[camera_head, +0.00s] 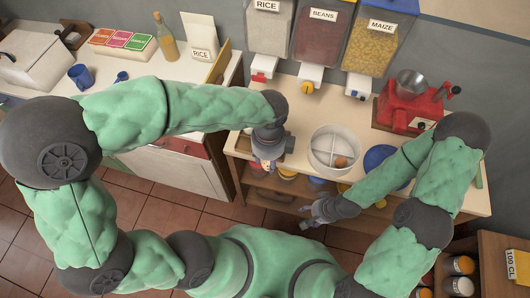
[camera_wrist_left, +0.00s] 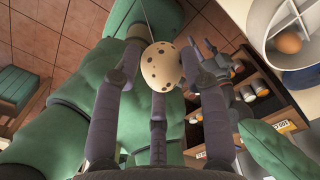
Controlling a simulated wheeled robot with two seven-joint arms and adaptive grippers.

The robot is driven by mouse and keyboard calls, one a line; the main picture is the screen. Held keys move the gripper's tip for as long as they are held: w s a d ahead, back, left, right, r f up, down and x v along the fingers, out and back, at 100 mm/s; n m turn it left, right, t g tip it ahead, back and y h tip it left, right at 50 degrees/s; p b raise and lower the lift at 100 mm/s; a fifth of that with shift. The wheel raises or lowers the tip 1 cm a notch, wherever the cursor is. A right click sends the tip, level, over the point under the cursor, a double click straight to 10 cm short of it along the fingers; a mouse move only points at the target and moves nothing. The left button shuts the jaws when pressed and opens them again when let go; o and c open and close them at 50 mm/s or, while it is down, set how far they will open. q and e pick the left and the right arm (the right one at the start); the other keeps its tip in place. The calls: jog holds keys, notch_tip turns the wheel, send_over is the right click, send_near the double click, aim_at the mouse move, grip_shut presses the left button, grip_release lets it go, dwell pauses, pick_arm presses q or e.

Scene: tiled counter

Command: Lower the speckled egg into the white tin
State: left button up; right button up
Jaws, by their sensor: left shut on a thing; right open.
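The speckled egg (camera_wrist_left: 160,66) is cream with dark spots. My left gripper (camera_head: 266,163) is shut on it, and in the left wrist view the egg sits between the fingertips. My right gripper (camera_head: 308,217) is open and empty, in front of the counter and below the tin.
Rice, beans and maize dispensers (camera_head: 316,35) hang behind the tin. A red machine with a metal cup (camera_head: 404,105) stands at the back right. A blue round thing (camera_head: 383,158) lies right of the tin, partly behind my right arm. Jars fill the shelf below.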

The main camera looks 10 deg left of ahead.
pick_arm(q)
jog(key=w+d+r+p, duration=0.3)
jog(key=w+d+p, duration=0.3)
jog(key=w+d, duration=0.25)
jog(key=w+d+f+p, duration=0.1)
jog(key=w+d+f, duration=0.4)
jog(key=w, duration=0.6)
jog(key=shift+d, duration=1.4)
jog(key=shift+f, duration=0.15)
jog(key=shift+f+b, duration=1.2)
jog(key=shift+f, duration=1.8)
jog(key=shift+f+b, duration=1.1)
jog(key=shift+f, duration=0.9)
